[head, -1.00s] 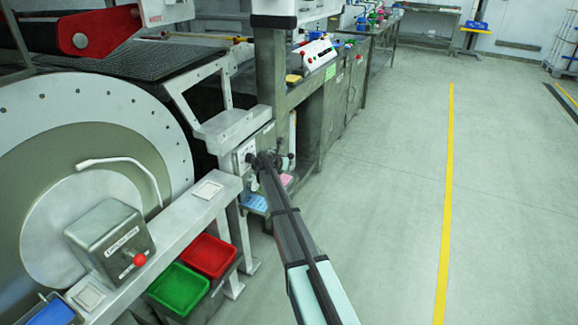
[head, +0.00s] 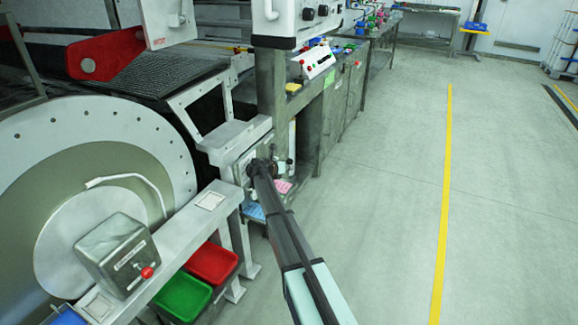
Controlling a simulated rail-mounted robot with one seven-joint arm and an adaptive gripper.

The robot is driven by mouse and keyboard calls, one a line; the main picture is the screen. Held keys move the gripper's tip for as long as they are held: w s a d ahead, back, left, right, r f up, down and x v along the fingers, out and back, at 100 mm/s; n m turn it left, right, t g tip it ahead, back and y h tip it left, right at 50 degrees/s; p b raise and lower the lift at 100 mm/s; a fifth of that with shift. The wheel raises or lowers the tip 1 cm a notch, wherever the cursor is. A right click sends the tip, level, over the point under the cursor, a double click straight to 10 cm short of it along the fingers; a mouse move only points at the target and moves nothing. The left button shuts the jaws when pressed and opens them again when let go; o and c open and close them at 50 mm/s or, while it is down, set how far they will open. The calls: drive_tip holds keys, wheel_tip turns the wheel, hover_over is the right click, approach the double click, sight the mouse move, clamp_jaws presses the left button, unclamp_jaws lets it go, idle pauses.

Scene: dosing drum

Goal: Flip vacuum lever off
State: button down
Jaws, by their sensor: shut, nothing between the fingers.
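My gripper (head: 262,168) is small and dark at the far end of my arm, close in front of a pale plate (head: 241,166) on the machine frame. It is shut, with nothing seen in it. Its fingertips are hard to make out, and I cannot tell whether they touch anything. No lever clearly marked as the vacuum lever is readable; one at the plate could be hidden behind my gripper. A grey box (head: 112,250) with a red-knobbed handle (head: 147,272) stands at the lower left, well apart from my gripper. Its label is too small to read.
A large round drum (head: 70,145) fills the left. Red (head: 212,264) and green (head: 181,297) bins sit under the ledge. A white control panel (head: 292,22) hangs above my gripper. Benches run back behind it. The floor to the right (head: 385,200) is clear, with a yellow line (head: 444,190).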

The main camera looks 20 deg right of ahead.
drive_tip(key=p, duration=0.1)
drive_tip(key=r, duration=0.1)
drive_tip(key=r+p, duration=0.1)
drive_tip(key=shift+w+a+r+n+h+p, duration=0.1)
drive_tip(key=shift+w+r+n+h+p, duration=0.1)
drive_tip(key=shift+w+n+h+p, duration=0.15)
drive_tip(key=shift+w+a+r+p, duration=0.1)
drive_tip(key=shift+r+p, duration=0.3)
drive_tip(key=shift+p, duration=0.25)
drive_tip(key=shift+w+a+r+p, duration=0.1)
drive_tip(key=shift+r+p, duration=0.25)
drive_tip(key=shift+p, duration=0.25)
drive_tip(key=shift+w+a+r+p, duration=0.35)
drive_tip(key=shift+r+p, duration=0.2)
drive_tip(key=shift+p, duration=0.45)
drive_tip(key=shift+a, duration=0.1)
drive_tip(key=shift+r, duration=0.1)
wheel_tip(320, 180, up, 10)
hover_over(290, 160)
drive_tip(key=a, duration=0.3)
drive_tip(key=shift+w+d, duration=0.15)
